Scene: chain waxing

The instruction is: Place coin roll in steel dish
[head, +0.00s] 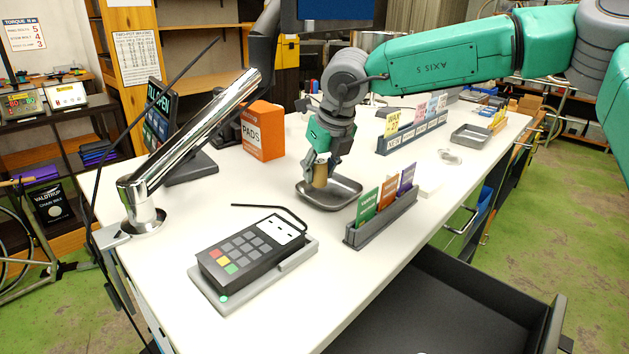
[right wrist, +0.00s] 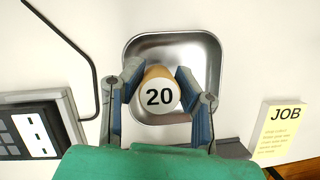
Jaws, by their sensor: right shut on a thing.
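The coin roll (right wrist: 160,94) is a tan cylinder with "20" on its white end. My right gripper (right wrist: 158,90) is shut on it, with one finger on each side. In the head view the coin roll (head: 320,174) hangs roughly upright from my right gripper (head: 322,160). The steel dish (head: 345,186) is a shallow square metal tray on the white table. In the right wrist view the dish (right wrist: 207,50) lies behind and under the coin roll. I cannot tell whether the roll touches the dish floor. My left gripper is not in view.
A card terminal (head: 255,252) stands at the front left of the dish. A grey card holder (head: 382,222) stands close to its right. An orange PADS box (head: 262,131) stands behind left. A second metal tray (head: 471,136) lies farther back. A dark drawer (head: 450,300) is open in front.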

